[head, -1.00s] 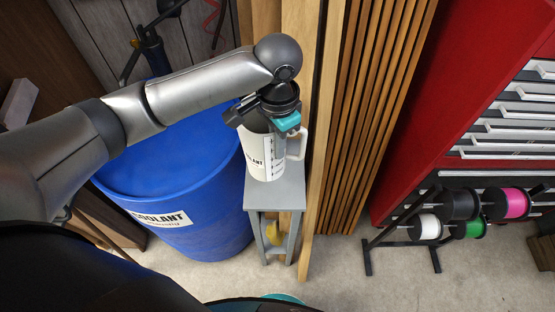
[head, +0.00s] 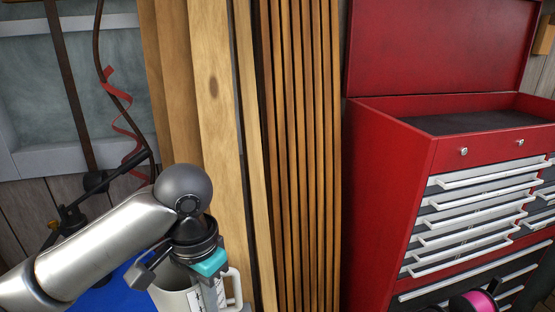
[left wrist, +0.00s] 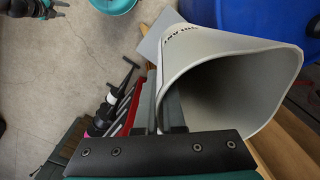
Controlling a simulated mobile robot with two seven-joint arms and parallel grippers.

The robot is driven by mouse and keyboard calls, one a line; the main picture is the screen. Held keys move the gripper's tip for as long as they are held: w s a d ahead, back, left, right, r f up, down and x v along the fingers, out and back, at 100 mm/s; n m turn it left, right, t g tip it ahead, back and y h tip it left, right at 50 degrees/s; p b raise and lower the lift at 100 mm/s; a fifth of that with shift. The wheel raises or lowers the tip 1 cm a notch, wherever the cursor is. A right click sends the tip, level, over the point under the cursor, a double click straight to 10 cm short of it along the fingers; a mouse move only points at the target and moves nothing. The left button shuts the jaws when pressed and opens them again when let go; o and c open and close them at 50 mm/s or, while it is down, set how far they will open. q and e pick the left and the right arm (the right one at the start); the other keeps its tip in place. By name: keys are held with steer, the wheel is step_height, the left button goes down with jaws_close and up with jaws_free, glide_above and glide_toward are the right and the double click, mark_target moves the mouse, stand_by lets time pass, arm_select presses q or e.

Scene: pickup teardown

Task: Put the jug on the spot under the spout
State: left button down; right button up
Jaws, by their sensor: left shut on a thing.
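The jug (head: 178,300) is white with dark print and a handle on its right; the picture's bottom edge cuts off its lower part. My left gripper (head: 208,264) is shut on it at the rim, near the handle. In the left wrist view the jug (left wrist: 228,48) fills the upper right, its open mouth toward the camera, and looks empty. A grey flat surface (left wrist: 158,34) shows past its far end; whether they touch is unclear. I cannot make out the spout or the spot under it. A dark part (left wrist: 34,8) at the upper-left edge may be my right gripper.
The blue drum (head: 108,294) is left of the jug, with a black pump (head: 95,182) above it. Upright wooden boards (head: 215,110) stand close behind the jug. A red tool chest (head: 385,190) is at right. Bare floor (left wrist: 60,80) shows in the left wrist view.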

arm_select(q)
steer(key=s+a+f+n+b, duration=0.1)
steer(key=f+n+b, duration=0.2)
steer(key=f+b, duration=0.3)
steer(key=s+a+f+n+b, duration=0.2)
steer(key=f+n+b, duration=0.1)
steer(key=f+b, duration=0.4)
steer(key=shift+s+a+f+b, duration=0.2)
steer(key=shift+a+f+b, duration=0.1)
steer(key=shift+b, duration=0.6)
